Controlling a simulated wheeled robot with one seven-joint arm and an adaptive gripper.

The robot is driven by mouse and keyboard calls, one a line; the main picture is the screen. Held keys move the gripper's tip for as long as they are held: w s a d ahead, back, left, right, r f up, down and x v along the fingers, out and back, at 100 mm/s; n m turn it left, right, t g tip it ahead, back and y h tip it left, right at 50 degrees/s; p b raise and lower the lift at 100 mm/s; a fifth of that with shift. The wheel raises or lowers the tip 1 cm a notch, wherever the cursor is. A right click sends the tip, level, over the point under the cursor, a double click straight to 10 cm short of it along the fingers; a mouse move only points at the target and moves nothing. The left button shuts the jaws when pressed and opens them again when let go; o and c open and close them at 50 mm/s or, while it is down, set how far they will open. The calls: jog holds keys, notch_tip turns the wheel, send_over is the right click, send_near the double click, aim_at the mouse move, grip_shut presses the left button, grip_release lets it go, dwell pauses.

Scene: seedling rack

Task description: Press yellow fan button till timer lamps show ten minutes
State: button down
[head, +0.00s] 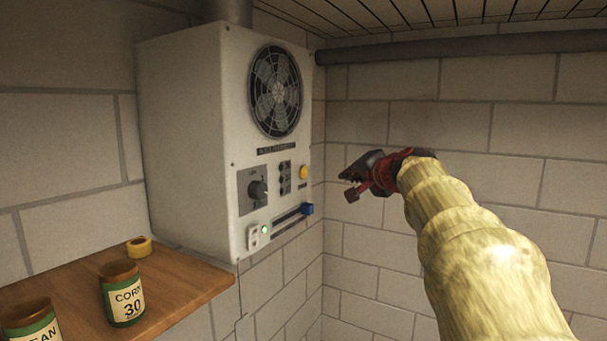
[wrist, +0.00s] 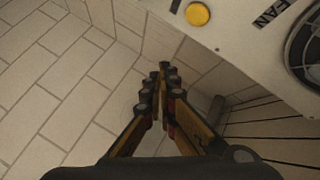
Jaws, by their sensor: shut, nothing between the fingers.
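The yellow fan button (head: 303,172) is on the front of a white wall unit (head: 185,140), right of a small column of dark timer lamps (head: 285,178). None of the lamps looks lit. My gripper (head: 347,185) is shut and empty, in the air to the right of the button and apart from it. In the wrist view the button (wrist: 197,14) is at the top, beyond and right of my gripper's closed fingertips (wrist: 163,68). The timer lamps are out of the wrist view.
A wooden shelf (head: 185,290) at lower left holds cans and yellow tape (head: 139,246). A pipe (head: 460,47) runs along the top.

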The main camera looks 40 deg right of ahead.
aim_at(304, 172)
jog(key=w+a+p, duration=0.3)
jog(key=w+p, duration=0.2)
jog(key=w, duration=0.3)
jog(key=shift+w+a, duration=0.1)
jog(key=shift+a, duration=0.05)
dwell(1.5)
jog(key=shift+w+a, duration=0.15)
jog(key=shift+w, duration=0.25)
jog(key=shift+w+a+p, duration=0.15)
jog(key=shift+w+p, duration=0.2)
jog(key=shift+p, duration=0.05)
dwell(0.8)
jog(key=shift+s, duration=0.1)
jog(key=shift+s+d+b, duration=0.3)
jog(key=shift+s+b, duration=0.35)
jog(key=shift+b, duration=0.05)
